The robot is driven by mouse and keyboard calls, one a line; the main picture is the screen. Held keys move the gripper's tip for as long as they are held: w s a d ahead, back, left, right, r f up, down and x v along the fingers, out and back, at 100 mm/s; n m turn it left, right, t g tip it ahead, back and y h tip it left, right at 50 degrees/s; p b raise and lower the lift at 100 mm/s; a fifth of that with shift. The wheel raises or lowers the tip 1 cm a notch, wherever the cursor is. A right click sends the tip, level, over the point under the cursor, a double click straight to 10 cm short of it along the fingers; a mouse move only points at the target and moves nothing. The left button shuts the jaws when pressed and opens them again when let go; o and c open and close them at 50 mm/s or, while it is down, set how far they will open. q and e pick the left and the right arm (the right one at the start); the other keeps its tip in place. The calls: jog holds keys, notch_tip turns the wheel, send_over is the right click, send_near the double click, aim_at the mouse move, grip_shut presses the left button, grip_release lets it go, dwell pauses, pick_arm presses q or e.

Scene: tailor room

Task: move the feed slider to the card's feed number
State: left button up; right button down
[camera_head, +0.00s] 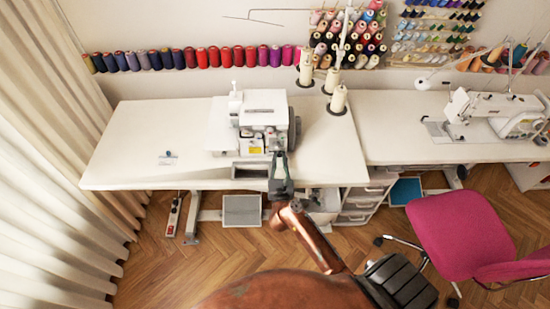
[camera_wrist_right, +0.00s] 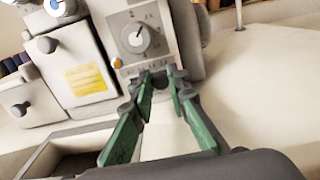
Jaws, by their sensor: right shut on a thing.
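The white sewing machine (camera_head: 263,115) stands on the table, and its front faces me. My right gripper (camera_head: 279,160) is at the lower right of its front. In the right wrist view, the green fingers of my right gripper (camera_wrist_right: 168,79) close together at the bottom of the grey dial panel (camera_wrist_right: 112,30), just below the dial (camera_wrist_right: 136,38). They are shut on the feed slider, which the fingertips mostly hide. The slider's scale marks are too small and covered to read. I cannot make out a card with a feed number. My left gripper is not in view.
An orange knob (camera_wrist_right: 117,62) sits left of the fingertips. Thread cones (camera_head: 338,100) stand behind the machine. A pink chair (camera_head: 455,235) is at right.

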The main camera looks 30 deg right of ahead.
jog(key=shift+s+d, duration=0.25)
jog(key=shift+d, duration=0.15)
jog(key=c, duration=1.9)
grip_release()
jog(key=shift+a, duration=0.1)
jog(key=v, duration=1.2)
jog(key=shift+w, duration=0.1)
